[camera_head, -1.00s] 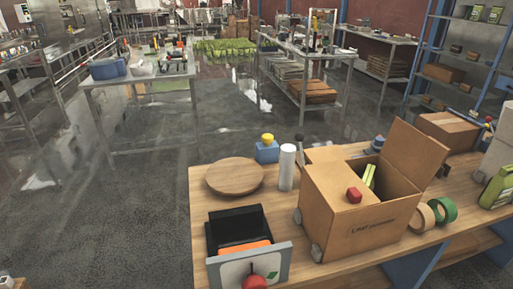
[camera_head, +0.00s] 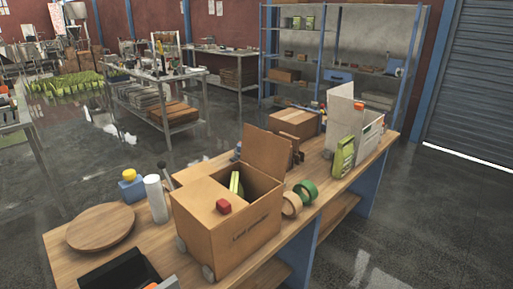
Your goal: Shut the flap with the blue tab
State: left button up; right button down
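A brown cardboard box (camera_head: 228,232) stands on the wooden table, partly open. A flap with a red tab (camera_head: 223,206) lies flat over the left part of its top. Another flap (camera_head: 268,152) stands up at the back right, with no blue tab visible on its inner face. A small blue piece (camera_head: 238,149) shows behind the box, left of the raised flap; I cannot tell whether it is the blue tab. A green item (camera_head: 236,184) shows in the opening. Neither of my grippers is in view.
Left on the wooden table (camera_head: 62,241) are a round board (camera_head: 101,227), a white cylinder (camera_head: 156,199), a blue block with a yellow knob (camera_head: 131,187) and a black bin (camera_head: 120,271). Tape rolls (camera_head: 305,192), a green pouch (camera_head: 344,157) and a closed carton (camera_head: 296,122) are right and behind.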

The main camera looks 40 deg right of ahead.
aim_at(268, 152)
jog(key=l+u, duration=0.1)
jog(key=l, duration=0.45)
jog(key=k+l, duration=0.1)
jog(key=l, duration=0.4)
jog(key=l+u, duration=0.15)
jog(key=l, duration=0.4)
jog(key=k+l, duration=0.15)
jog(key=l, duration=0.35)
jog(key=u, duration=0.05)
